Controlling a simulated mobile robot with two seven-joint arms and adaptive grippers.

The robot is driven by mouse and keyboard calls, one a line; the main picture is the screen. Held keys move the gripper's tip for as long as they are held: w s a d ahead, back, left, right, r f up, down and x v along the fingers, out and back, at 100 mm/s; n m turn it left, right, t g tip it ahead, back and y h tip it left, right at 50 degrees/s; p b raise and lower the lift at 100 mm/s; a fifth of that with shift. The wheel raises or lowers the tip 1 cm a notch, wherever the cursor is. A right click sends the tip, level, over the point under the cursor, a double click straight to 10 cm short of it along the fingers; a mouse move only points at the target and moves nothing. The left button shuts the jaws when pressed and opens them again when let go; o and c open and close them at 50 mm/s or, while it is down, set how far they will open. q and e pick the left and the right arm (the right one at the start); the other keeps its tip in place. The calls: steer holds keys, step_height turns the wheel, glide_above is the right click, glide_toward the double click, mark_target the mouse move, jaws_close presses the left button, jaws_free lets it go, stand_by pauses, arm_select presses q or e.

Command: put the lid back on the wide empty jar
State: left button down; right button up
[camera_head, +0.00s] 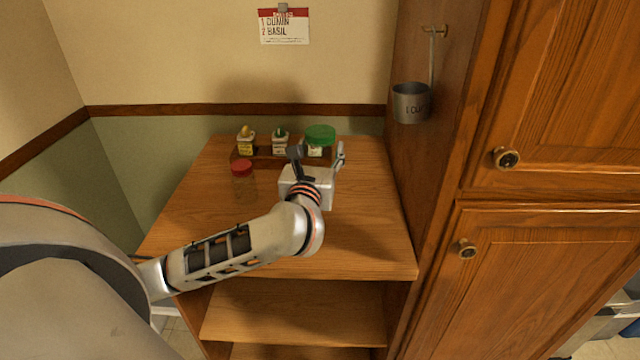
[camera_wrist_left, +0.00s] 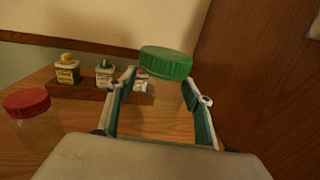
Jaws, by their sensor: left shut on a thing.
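A wide green lid (camera_head: 320,134) sits level just beyond and above the tips of my left gripper (camera_head: 318,158). In the left wrist view the green lid (camera_wrist_left: 166,63) shows at the fingertips. The left gripper's fingers stand apart, around a clear space just beneath the lid. My right gripper is out of view.
A clear jar with a red lid (camera_head: 242,168) stands to the left. A low wooden rack (camera_wrist_left: 86,91) behind holds small labelled bottles, including a yellow-topped one (camera_head: 246,141). A metal measuring cup (camera_head: 411,103) hangs at right, beside the cabinet. The front counter (camera_head: 365,245) is clear.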

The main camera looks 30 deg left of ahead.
mark_target(320, 165)
arm_select(q)
step_height(320, 165, down, 3)
steer(key=shift+f, duration=0.4)
step_height(320, 165, down, 4)
steer(key=shift+f+b, duration=0.1)
steer(key=shift+b, duration=0.3)
steer(key=shift+f, duration=0.1)
steer(key=shift+f, duration=0.1)
